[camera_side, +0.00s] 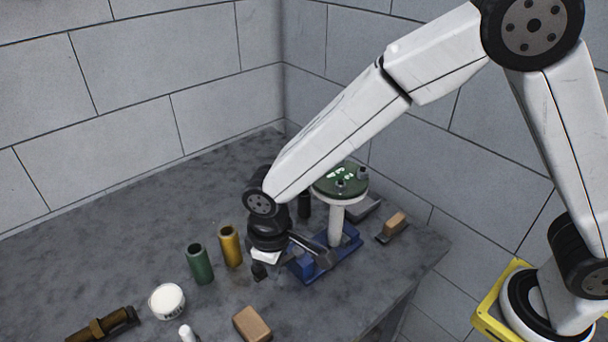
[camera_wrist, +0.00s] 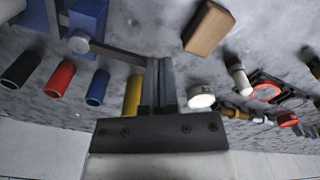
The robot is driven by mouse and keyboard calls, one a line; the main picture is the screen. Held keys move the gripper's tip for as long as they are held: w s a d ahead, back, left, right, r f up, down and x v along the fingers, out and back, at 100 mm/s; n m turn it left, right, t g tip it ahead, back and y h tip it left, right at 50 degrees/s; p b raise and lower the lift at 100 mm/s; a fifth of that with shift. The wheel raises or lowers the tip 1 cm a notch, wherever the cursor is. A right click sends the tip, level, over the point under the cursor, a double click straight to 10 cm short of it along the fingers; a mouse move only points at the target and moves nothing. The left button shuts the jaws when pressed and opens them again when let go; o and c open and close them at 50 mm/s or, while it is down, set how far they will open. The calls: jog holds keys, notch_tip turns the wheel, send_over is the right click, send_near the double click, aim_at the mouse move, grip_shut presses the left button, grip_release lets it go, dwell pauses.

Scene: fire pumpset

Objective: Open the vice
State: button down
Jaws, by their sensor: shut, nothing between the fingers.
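A white post with a round green top (camera_side: 340,181) rises at the vice. A grey metal handle bar (camera_side: 312,247) slants at the vice's near side. In the wrist view the vice (camera_wrist: 90,18) is at upper left, and the bar (camera_wrist: 118,53) runs from a round grey knob towards my fingers. My gripper (camera_wrist: 160,62) is shut and empty, with its fingers beside the bar's end; I cannot tell if they touch. In the side view my gripper (camera_side: 259,270) is partly hidden by my wrist.
A yellow cylinder (camera_side: 230,247) and a green cylinder (camera_side: 199,264) stand left of my gripper. A white tub (camera_side: 167,301), a tan block (camera_side: 252,325) and a brown tool (camera_side: 100,325) lie nearer. A wooden brush (camera_side: 392,226) lies right of the vice. The bench's far left is clear.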

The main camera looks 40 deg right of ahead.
jog(key=shift+r, duration=1.5)
jog(key=s+d+m+t, duration=0.1)
jog(key=s+d+m, duration=0.2)
jog(key=d, duration=0.9)
jog(key=s+d+r+m+t, duration=0.1)
jog(key=s+d+m, duration=0.2)
jog(key=d, duration=0.9)
jog(key=shift+s+d+t, duration=0.15)
jog(key=shift+s+t, duration=0.15)
jog(key=shift+s, duration=0.45)
